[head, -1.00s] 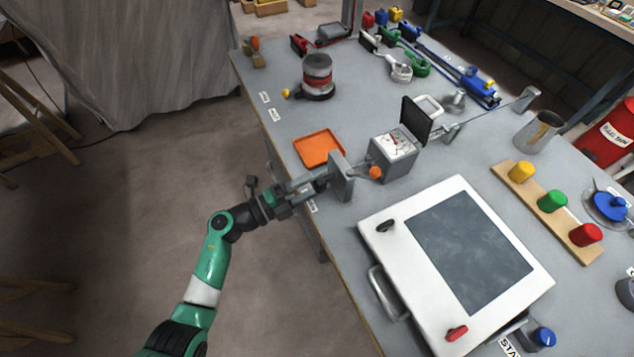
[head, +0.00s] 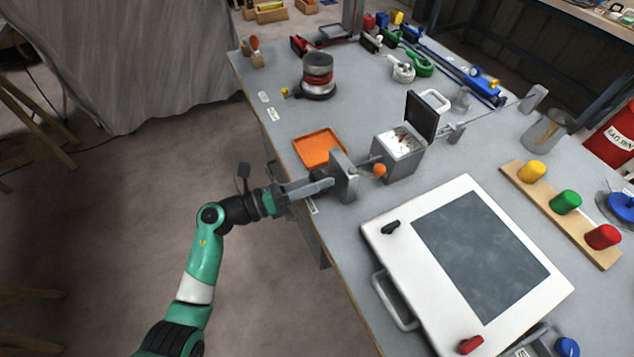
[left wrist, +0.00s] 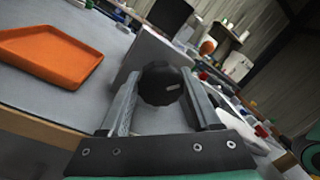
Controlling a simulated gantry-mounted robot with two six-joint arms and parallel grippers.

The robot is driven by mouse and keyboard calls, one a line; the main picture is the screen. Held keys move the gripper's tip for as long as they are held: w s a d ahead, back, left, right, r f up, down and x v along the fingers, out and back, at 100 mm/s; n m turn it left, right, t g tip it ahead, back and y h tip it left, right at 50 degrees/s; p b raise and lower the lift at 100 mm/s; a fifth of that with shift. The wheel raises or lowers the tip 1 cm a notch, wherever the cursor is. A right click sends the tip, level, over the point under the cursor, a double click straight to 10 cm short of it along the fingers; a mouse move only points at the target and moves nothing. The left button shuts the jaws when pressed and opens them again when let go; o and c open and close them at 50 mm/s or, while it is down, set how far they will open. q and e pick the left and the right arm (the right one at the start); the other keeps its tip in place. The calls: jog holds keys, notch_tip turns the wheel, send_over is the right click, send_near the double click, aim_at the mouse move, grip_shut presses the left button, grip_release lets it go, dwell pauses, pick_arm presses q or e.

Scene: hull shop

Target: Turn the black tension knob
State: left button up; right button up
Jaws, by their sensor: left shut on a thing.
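The black tension knob (left wrist: 162,86) shows in the left wrist view, round with a ribbed edge and a small pale mark on its face. It sits in front of an upright grey block (head: 345,178) near the bench's left edge. My left gripper (head: 330,184) reaches in from the left and is shut on the knob. In the left wrist view its fingers (left wrist: 160,77) stand on either side of the knob. In the head view the gripper and block hide most of the knob. My right gripper is in no view.
An orange tray (head: 319,147) lies beside the block. A grey box with a gauge and raised black lid (head: 422,115) stands behind it, near an orange ball (head: 380,170). A white framed panel (head: 385,250) fills the front. Bare bench lies around the tray.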

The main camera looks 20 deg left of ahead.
pick_arm(q)
jog(key=shift+r+m+b, duration=0.15)
jog(key=shift+m+b, duration=0.4)
jog(key=shift+m, duration=1.25)
jog(key=o, duration=1.4)
jog(key=shift+c, duration=0.2)
jog(key=p+v, duration=0.3)
jog(key=v, duration=0.8)
jog(key=shift+s+a, duration=0.2)
jog(key=shift+a, duration=0.05)
